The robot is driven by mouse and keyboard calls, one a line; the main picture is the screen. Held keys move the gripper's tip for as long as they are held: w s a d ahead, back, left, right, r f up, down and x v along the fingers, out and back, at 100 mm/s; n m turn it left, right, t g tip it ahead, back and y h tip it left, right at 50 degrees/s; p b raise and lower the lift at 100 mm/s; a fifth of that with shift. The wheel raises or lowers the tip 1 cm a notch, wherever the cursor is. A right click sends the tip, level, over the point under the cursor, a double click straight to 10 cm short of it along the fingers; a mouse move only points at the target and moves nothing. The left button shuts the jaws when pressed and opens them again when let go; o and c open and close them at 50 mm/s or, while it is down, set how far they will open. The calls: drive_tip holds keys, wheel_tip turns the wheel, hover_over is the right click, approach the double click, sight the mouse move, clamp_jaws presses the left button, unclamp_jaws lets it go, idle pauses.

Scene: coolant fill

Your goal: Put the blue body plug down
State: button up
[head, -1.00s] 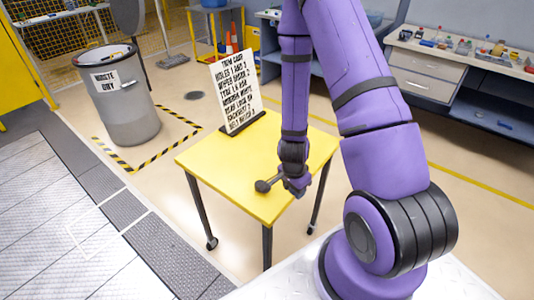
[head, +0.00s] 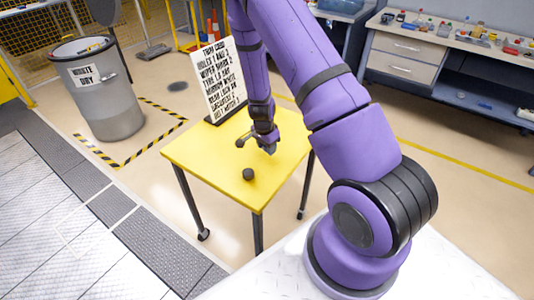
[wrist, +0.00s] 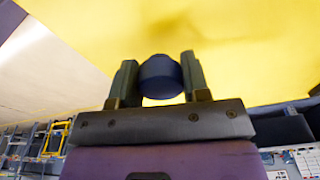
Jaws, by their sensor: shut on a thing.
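The blue body plug (wrist: 160,78) is a short dark blue cylinder. In the wrist view it sits between the two fingers of my gripper (wrist: 160,65), which is shut on it. In the head view my gripper (head: 264,145) is low over the yellow table (head: 200,155), right of the table's middle. The plug is too small there to make out surely. I cannot tell whether the plug touches the tabletop.
A dark round piece (head: 248,174) lies on the table nearer its front corner. A lettered sign (head: 218,78) stands at the table's back edge. A grey waste bin (head: 100,95) stands on the floor at left. The table's left part is bare.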

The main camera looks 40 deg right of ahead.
drive_tip(key=shift+s+f, duration=0.15)
drive_tip(key=shift+f, duration=1.55)
drive_tip(key=shift+f, duration=0.1)
drive_tip(key=o, duration=0.8)
